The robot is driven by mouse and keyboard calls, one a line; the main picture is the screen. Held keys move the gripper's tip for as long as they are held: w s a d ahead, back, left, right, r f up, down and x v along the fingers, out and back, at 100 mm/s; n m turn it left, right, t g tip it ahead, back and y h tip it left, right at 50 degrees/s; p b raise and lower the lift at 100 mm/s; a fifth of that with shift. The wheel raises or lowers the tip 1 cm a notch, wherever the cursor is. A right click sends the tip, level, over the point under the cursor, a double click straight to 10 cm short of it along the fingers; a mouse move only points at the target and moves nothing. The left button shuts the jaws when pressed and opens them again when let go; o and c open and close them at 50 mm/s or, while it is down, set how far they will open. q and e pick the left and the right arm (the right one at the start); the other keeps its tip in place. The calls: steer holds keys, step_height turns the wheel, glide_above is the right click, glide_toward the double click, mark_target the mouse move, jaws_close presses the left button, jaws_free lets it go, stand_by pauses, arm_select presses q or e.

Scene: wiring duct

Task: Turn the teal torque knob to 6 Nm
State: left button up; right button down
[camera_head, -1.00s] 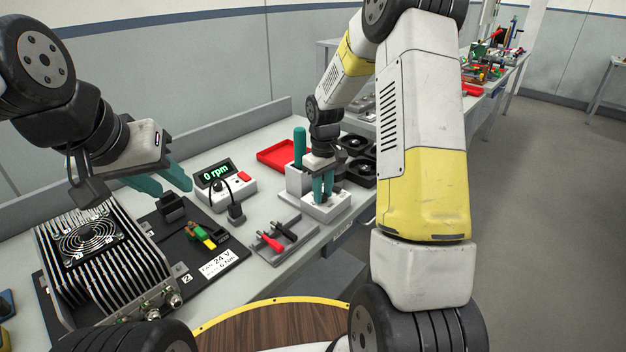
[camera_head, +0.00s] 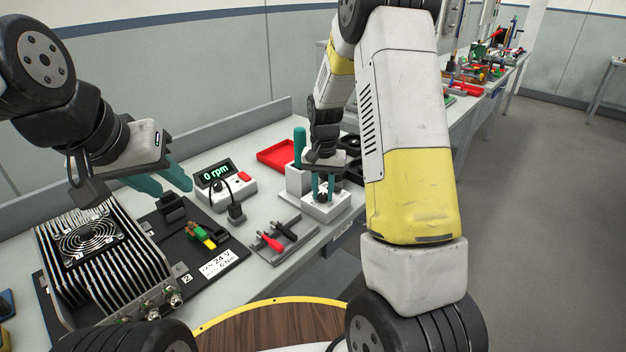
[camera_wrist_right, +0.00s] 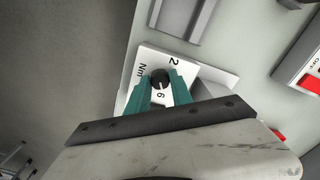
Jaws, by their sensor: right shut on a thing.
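The torque knob (camera_wrist_right: 160,77) looks black, not teal, with a pale pointer line. It sits on a white block (camera_wrist_right: 210,87) with printed marks "Nm", "2" and one that reads as 6. In the head view the block (camera_head: 338,208) stands near the bench's front edge. My right gripper (camera_wrist_right: 161,78) points down with its teal fingers shut on the knob, one at each side; it also shows in the head view (camera_head: 323,195). The pointer appears to face the 6 side; its exact setting is hard to tell. My left gripper (camera_head: 170,180) is open and empty above the bench at left.
A teal-handled tool (camera_head: 299,145) stands upright just behind the block. A display unit (camera_head: 225,188) reads 0 rpm. A red tray (camera_head: 277,155), a rack with red and black probes (camera_head: 283,240), and a finned unit with a fan (camera_head: 105,262) share the bench.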

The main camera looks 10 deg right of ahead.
mark_target(323, 195)
steer(key=shift+w+m, duration=0.1)
steer(key=shift+m, duration=1)
steer(key=c, duration=1.1)
jaws_free()
steer(key=shift+c, duration=0.2)
steer(key=shift+r, duration=0.15)
step_height(323, 195, up, 8)
steer(key=shift+f, duration=0.2)
